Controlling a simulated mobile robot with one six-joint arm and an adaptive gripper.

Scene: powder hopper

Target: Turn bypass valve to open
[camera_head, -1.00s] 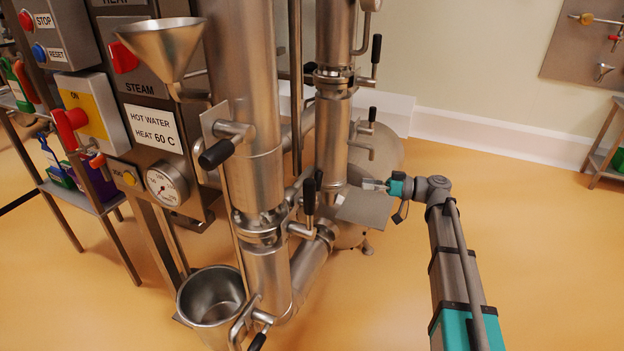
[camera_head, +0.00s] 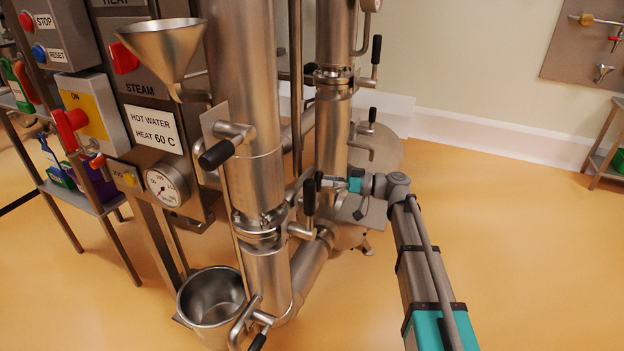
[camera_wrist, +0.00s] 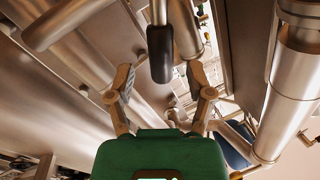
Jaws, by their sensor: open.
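No label in view marks which lever is the bypass valve. In the wrist view, my gripper (camera_wrist: 160,80) is open, and a black grip on a steel rod (camera_wrist: 160,52) lies ahead, between the finger lines. Nothing is held.
More black-handled levers sit on the front column (camera_head: 216,154) and rear column (camera_head: 376,50). A steel funnel (camera_head: 162,48), a gauge (camera_head: 167,186) and a steel pot (camera_head: 211,300) are at left.

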